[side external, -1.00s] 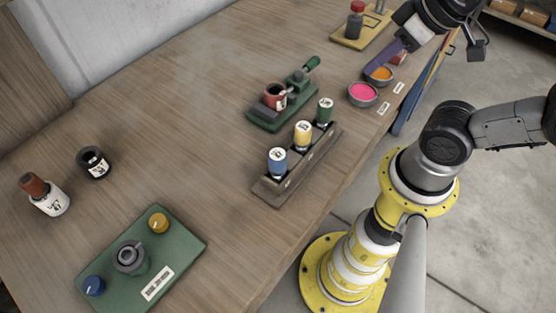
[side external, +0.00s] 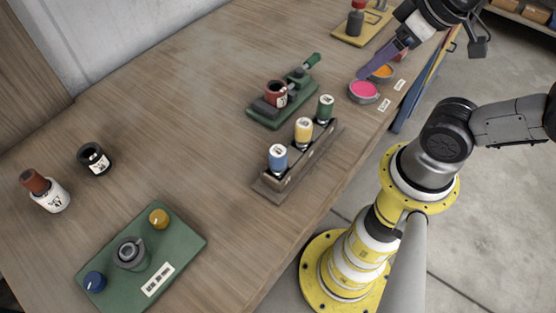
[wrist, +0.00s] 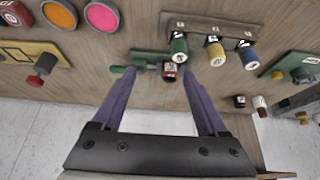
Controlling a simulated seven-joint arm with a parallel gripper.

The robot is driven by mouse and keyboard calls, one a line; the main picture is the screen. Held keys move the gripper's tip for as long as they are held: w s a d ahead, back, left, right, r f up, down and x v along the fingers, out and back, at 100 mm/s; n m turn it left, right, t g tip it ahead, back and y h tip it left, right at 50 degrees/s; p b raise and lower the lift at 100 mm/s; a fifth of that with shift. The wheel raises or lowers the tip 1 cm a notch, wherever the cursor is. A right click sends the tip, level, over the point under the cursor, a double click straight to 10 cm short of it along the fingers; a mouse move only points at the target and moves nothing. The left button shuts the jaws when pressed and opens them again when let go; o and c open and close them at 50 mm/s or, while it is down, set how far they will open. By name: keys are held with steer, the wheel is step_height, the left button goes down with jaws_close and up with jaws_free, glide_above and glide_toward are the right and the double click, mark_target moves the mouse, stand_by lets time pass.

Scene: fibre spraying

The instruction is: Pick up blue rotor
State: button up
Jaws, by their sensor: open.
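The blue rotor (side external: 278,158), a small cylinder with a white label on top, stands in the near-left end of a dark rack (side external: 266,190). It also shows in the wrist view (wrist: 248,57) at upper right. A yellow rotor (side external: 303,131) and a green rotor (side external: 325,108) stand beside it in the rack. My gripper (side external: 364,74) has purple fingers and is above the paint pots at upper right, well away from the blue rotor. In the wrist view its two fingers (wrist: 159,73) are spread apart with nothing held between them.
A green fixture with a red cup (side external: 275,96) stands behind the rack. Pink (side external: 363,90) and orange (side external: 383,72) pots are near the table's right edge. A green plate with knobs (side external: 185,247) and two bottles are at left.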

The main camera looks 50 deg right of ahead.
step_height(320, 180, up, 4)
steer(key=w+a+m+g, duration=0.2)
steer(key=m, duration=1)
steer(key=m+g, duration=0.3)
steer(key=g, duration=0.1)
glide_above(278, 152)
step_height(278, 152, down, 10)
steer(key=shift+s+r, duration=0.15)
steer(key=shift+r, duration=0.1)
steer(key=shift+w+f, duration=0.2)
steer(key=shift+f, duration=2.5)
